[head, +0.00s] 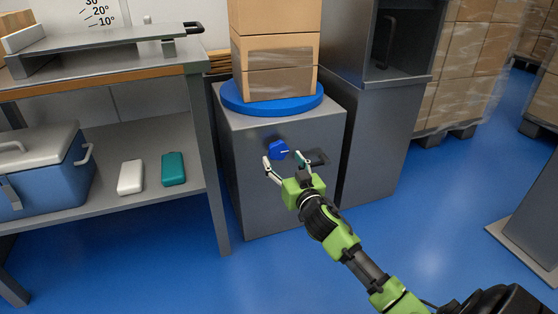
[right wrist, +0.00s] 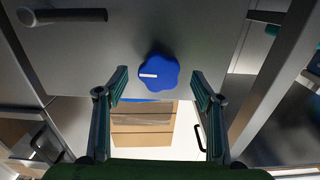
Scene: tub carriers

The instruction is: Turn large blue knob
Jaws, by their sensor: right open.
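The large blue knob (head: 275,147) is on the front of a grey cabinet (head: 262,200), below a round blue turntable (head: 272,104). My right gripper (head: 282,160) is open in front of the knob. In the right wrist view the lobed knob (right wrist: 163,82) with a white pointer mark lies between and just beyond the two fingertips (right wrist: 160,90). Gaps show on both sides, so the fingers do not appear to touch it. My left gripper is not in view.
Stacked cardboard boxes (head: 278,50) stand on the turntable. A dark handle-like part (head: 317,156) is right of the knob, close to my fingers. A shelf bench (head: 110,208) with a blue cooler (head: 48,180) is at left; a tall grey cabinet (head: 375,140) is at right.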

